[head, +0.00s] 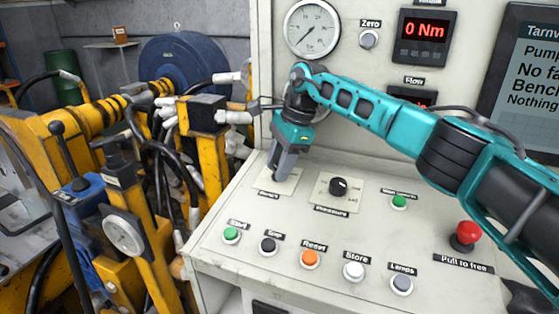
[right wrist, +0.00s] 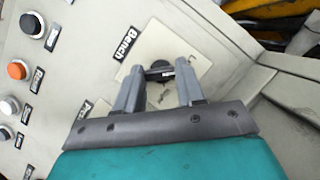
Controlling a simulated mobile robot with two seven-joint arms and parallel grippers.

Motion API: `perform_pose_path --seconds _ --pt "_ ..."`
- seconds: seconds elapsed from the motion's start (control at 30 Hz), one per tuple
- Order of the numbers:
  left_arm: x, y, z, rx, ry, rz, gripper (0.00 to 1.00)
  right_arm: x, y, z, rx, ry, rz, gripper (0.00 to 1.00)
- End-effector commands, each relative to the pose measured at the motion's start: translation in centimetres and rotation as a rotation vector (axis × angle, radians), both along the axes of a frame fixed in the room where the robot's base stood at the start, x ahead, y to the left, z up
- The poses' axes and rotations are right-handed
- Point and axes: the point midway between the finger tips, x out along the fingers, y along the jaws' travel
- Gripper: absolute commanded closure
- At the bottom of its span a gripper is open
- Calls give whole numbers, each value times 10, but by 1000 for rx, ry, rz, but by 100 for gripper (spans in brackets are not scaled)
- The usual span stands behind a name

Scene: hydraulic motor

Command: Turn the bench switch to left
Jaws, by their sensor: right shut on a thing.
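The bench switch is a dark knob on a pale square plate (head: 263,184), at the left of the sloped panel. In the head view my right gripper (head: 279,176) reaches down onto it and hides most of the knob. In the right wrist view the black knob (right wrist: 159,71) sits between the two grey fingers of my right gripper (right wrist: 159,84), beside the "Bench" label (right wrist: 126,42). The right gripper is shut on the knob. The knob's pointer direction is hard to read. My left gripper is not in view.
The pressure knob (head: 340,187) is just right of the bench switch. Buttons, among them a green one (head: 231,235) and an orange one (head: 310,258), line the front. A red stop button (head: 466,235) is at the right. Yellow machinery (head: 135,235) with hoses stands close at left.

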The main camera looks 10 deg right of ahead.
Motion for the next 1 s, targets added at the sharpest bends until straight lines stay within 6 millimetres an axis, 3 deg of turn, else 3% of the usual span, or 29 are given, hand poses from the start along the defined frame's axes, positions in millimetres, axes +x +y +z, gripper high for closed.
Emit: perform_pose_path --seconds 0.33,0.37,0.6,0.87,1.0 --pt "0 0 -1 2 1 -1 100 0 0 1 -2 -1 6 92" --pt "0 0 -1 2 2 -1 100 0 0 1 -2 -1 6 61" --pt "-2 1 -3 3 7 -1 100 0 0 0 -1 -2 5 38" --pt "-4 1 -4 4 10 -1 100 0 0 1 -1 -1 4 36" --pt "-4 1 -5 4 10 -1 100 0 -3 12 0 -4 3 36"
